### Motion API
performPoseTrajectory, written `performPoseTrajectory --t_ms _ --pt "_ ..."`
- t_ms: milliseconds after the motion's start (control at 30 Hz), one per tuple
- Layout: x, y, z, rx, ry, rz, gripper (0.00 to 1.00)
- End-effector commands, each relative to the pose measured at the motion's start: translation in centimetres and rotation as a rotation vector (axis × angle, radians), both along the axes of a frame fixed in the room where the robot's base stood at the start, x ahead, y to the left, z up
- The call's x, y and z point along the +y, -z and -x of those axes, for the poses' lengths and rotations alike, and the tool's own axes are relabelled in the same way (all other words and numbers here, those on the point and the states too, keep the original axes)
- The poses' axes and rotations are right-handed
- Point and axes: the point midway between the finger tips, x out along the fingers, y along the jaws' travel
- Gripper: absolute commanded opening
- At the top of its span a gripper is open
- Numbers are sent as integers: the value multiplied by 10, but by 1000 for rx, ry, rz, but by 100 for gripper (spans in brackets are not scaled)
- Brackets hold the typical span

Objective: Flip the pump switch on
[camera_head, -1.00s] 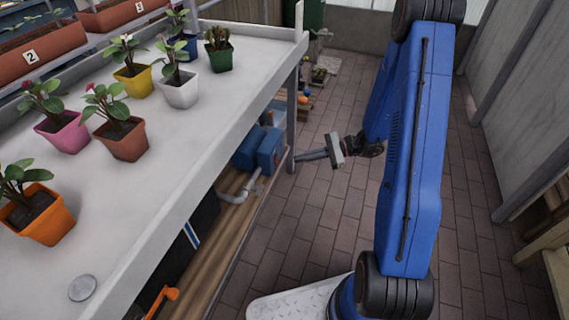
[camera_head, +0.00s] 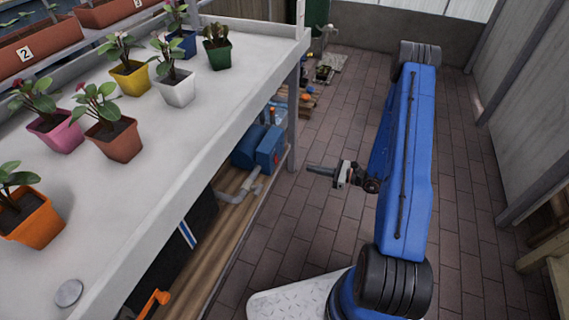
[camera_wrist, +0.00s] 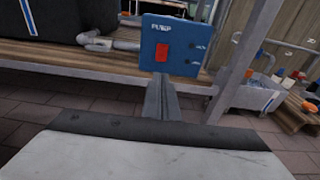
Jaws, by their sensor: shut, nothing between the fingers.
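The blue pump box (camera_wrist: 176,47) stands on the wooden lower shelf under the bench. Its front bears the label PUMP and a red switch (camera_wrist: 162,52) left of its middle. Which way the switch is set is too small to tell. In the head view the pump box (camera_head: 268,152) is beneath the bench edge. My gripper (camera_head: 310,169) is shut and empty, out in the aisle to the right of the box. In the wrist view the closed fingertips (camera_wrist: 159,76) point at the box, just below the switch in the picture. A gap to the box shows in the head view.
The white bench (camera_head: 130,190) with several potted plants overhangs the shelf. A grey bench leg (camera_head: 293,115) stands just right of the box. A grey pipe (camera_head: 240,192) runs beside it. The brick floor (camera_head: 320,230) of the aisle is clear.

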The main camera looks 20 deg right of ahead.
Motion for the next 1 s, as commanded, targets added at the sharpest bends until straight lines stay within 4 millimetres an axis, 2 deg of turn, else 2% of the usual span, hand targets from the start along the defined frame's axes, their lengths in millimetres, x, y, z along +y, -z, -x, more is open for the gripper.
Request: performPoseTrajectory --t_ms 367,533,1000 --pt "-1 2 0 4 6 -3 0" --pt "5 3 -3 3 2 -2 0" --pt "58 11 -41 1 1 -2 0"
